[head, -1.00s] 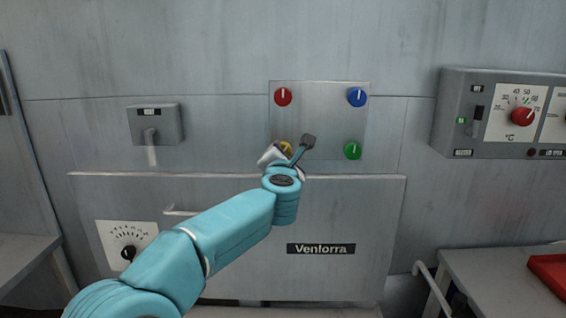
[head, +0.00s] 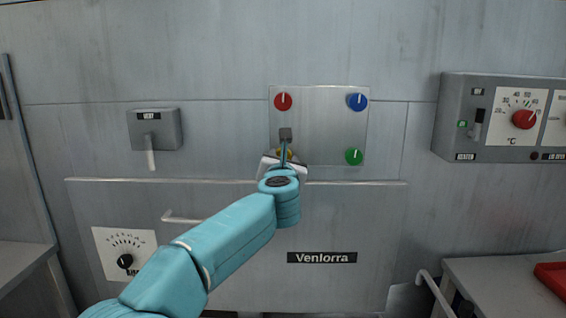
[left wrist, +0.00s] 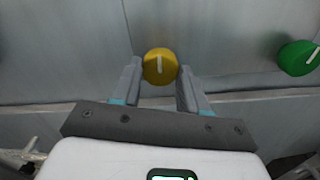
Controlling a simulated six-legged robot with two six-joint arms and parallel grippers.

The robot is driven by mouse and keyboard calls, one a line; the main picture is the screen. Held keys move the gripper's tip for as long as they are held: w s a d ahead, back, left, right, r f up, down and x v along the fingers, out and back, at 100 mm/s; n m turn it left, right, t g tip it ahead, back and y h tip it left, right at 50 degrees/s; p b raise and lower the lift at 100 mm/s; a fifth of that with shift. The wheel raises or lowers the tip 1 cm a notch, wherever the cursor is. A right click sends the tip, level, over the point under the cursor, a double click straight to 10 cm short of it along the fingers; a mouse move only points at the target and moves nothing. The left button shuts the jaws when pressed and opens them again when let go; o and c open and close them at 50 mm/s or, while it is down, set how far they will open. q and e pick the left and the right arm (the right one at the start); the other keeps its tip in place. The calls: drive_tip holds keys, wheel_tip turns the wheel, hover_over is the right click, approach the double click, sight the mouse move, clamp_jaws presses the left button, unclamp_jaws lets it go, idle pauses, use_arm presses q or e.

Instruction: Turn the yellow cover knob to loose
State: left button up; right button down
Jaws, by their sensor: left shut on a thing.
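The yellow knob (left wrist: 160,66) sits on the metal panel between the two fingers of my left gripper (left wrist: 158,76) in the left wrist view. The fingers are shut on its sides. Its white pointer line stands about upright in that view. In the head view my left gripper (head: 284,156) covers most of the yellow knob, at the lower left of the panel (head: 320,125). My right gripper is in neither view.
Red (head: 283,101), blue (head: 357,102) and green (head: 354,156) knobs share the panel. A lever box (head: 155,130) is on the wall at left, a control box (head: 465,115) at right. A handled door marked Venlorra (head: 350,220) lies below.

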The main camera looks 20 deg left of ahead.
use_arm(q)
drive_tip(key=shift+f, duration=0.25)
drive_tip(key=o, duration=1)
drive_tip(key=shift+o, duration=0.3)
drive_tip(key=shift+r, duration=0.1)
drive_tip(key=shift+s, duration=0.1)
drive_tip(key=b+v, duration=0.4)
drive_tip(key=v, duration=1.2)
drive_tip(key=shift+r, duration=0.15)
